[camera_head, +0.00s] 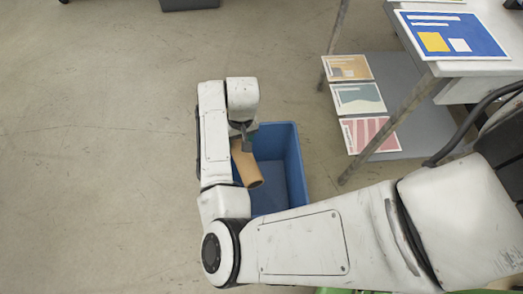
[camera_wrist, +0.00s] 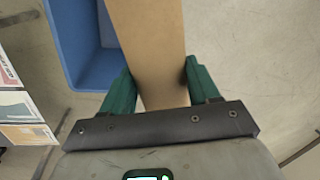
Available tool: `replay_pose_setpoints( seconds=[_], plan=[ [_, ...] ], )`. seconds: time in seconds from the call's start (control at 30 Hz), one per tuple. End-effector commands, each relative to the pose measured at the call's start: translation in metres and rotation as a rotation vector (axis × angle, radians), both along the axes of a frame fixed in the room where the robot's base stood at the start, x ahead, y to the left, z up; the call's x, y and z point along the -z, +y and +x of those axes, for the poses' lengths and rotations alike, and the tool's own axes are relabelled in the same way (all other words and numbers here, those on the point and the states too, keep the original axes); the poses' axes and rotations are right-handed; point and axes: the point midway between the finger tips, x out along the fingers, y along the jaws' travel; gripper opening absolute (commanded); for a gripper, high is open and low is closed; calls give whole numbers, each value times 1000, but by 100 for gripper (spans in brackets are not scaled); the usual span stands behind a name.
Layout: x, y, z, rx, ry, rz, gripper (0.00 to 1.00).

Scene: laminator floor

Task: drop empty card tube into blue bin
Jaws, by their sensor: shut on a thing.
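My gripper (camera_head: 243,139) is shut on a brown card tube (camera_head: 246,166). In the head view the tube hangs tilted below the jaws, in front of the left part of the blue bin (camera_head: 291,160). In the wrist view the tube (camera_wrist: 150,45) runs up between the two green fingers of my gripper (camera_wrist: 160,88). The blue bin (camera_wrist: 68,45) lies to the left of the tube there. The bin stands on the floor, and my arm hides its left side. The part of its floor that I can see is bare.
A table (camera_head: 470,69) with a blue printed sheet (camera_head: 452,34) stands at the upper right. Its lower shelf (camera_head: 420,125) holds three printed sheets, close to the bin's right. A grey container (camera_head: 190,4) is at the top edge. The floor at left is clear.

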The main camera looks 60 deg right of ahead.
Motion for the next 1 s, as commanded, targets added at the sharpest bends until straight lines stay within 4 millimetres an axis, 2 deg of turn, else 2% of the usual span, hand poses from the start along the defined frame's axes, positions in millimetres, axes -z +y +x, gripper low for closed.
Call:
replay_pose_setpoints(
  seconds=[0.03, 0.1, 0.3, 0.4, 0.6, 0.83, 1.0],
  plan=[
    [30, -14, -6, 69, 1, -2, 43],
    [51, -30, -13, 166, 1, -2, 43],
    [103, -70, -33, 418, -3, -2, 43],
    [120, -84, -42, 512, -6, 0, 43],
    [134, -99, -52, 612, -8, 2, 43],
    [144, -101, -53, 626, -8, 2, 43],
    [161, -100, -53, 624, -8, 2, 43]
  ],
)
